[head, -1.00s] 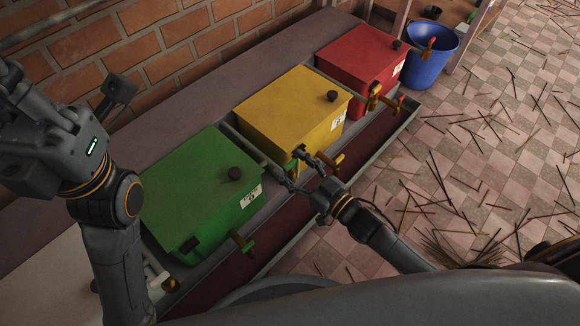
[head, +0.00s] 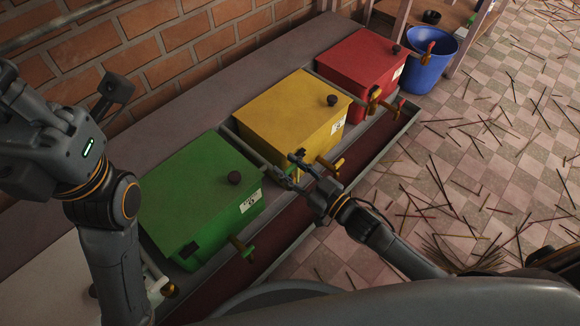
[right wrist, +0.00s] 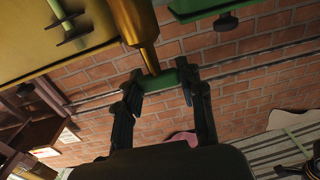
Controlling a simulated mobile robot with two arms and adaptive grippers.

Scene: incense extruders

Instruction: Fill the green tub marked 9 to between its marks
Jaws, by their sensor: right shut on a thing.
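The green tub (head: 195,190) with a dark lid knob and a white label stands nearest on the left. The mark on its label is too small to read surely.
A red tub (head: 360,58) stands beyond the yellow one, with more brass taps. A dark red trough (head: 345,165) runs along the tubs' front. A blue bucket (head: 430,62) stands at the back right. Sticks lie scattered over the checkered floor (head: 470,150).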

